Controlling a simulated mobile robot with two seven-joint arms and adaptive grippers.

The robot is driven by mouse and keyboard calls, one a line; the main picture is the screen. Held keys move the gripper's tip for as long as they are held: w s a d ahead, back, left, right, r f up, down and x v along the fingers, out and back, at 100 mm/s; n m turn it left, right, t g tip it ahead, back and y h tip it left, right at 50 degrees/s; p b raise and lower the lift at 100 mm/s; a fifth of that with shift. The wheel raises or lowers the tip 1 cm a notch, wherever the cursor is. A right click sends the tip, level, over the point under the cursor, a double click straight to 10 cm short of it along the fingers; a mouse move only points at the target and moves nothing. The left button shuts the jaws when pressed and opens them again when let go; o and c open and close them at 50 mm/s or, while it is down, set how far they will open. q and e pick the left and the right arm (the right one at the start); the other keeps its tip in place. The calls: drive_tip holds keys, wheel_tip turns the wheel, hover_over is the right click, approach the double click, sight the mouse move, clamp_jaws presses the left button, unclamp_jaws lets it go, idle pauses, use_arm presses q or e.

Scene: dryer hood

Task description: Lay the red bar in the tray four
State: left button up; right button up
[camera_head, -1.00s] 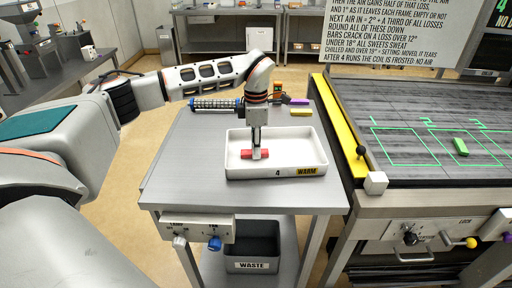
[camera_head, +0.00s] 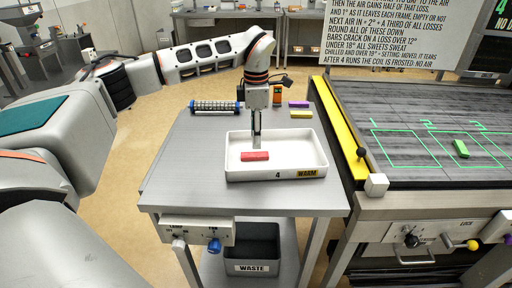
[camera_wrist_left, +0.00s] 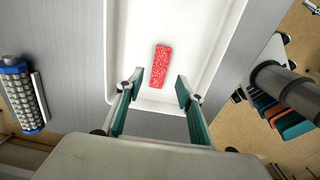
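The red bar (camera_head: 255,156) lies flat on the floor of the white tray (camera_head: 305,173), which is marked 4 and WARM and stands on a grey cart. The bar also shows in the left wrist view (camera_wrist_left: 162,66), speckled red, inside the tray. My left gripper (camera_head: 256,144) is over the tray, just behind the bar. In the left wrist view its two fingers (camera_wrist_left: 160,90) are spread apart with nothing between them, and the bar lies beyond the tips. My right gripper is in neither view.
A purple bar (camera_head: 299,104) and a yellow bar (camera_head: 301,114) lie behind the tray, near a dark and orange device (camera_head: 278,95). A ribbed roller (camera_head: 214,106) lies at the cart's back left. A green bar (camera_head: 461,148) lies on the dark table at right.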

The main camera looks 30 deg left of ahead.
sight(256, 154)
use_arm(q)
wheel_tip(256, 154, up, 6)
drive_tip(key=shift+r, duration=0.15)
idle(0.6)
